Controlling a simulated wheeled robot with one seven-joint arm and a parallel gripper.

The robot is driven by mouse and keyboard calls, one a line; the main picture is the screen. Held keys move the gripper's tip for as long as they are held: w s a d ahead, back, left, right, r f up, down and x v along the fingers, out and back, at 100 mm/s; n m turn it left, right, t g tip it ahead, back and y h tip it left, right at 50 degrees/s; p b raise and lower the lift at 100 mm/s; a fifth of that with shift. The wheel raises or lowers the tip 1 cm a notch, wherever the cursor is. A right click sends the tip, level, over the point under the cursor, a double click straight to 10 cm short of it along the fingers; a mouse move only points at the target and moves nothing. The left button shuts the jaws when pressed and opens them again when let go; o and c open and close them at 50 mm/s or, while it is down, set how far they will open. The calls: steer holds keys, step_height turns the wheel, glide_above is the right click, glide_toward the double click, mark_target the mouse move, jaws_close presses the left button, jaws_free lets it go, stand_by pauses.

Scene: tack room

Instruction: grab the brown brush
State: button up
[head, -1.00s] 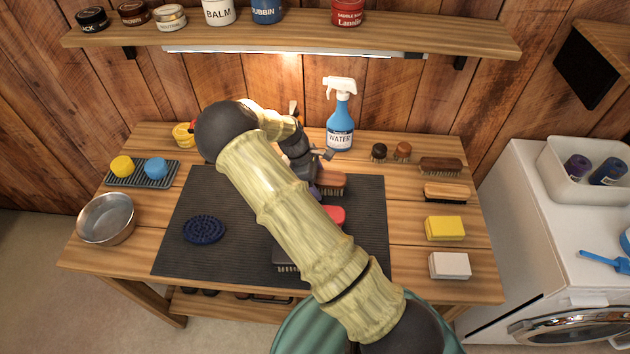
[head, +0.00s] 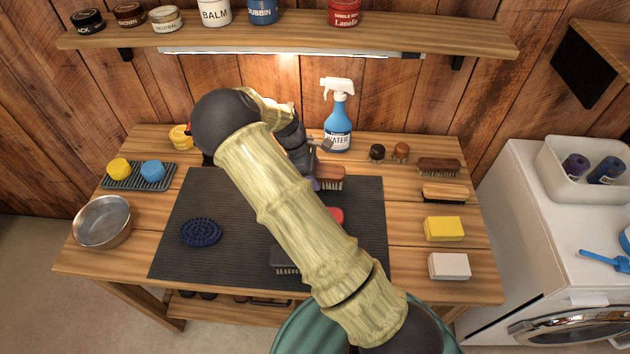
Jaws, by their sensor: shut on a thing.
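The brown brush (head: 331,174) is at the back of the dark mat (head: 250,262), partly hidden behind my arm. Its tan-brown back is up and its bristles face down. My gripper (head: 316,174) is at its left end, shut on it. The fingers are mostly hidden by my arm and wrist. The brush looks close above the mat; the exact gap cannot be told.
On the mat are a dark blue oval brush (head: 201,232), a red thing (head: 337,215) and a dark brush (head: 285,262), the latter two partly behind my arm. A spray bottle (head: 338,125) stands behind. Brushes and sponges line the right side.

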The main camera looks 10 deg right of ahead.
mark_target(322, 170)
step_height(322, 170, up, 6)
steer(key=shift+r+b, duration=0.15)
steer(key=shift+b, duration=0.3)
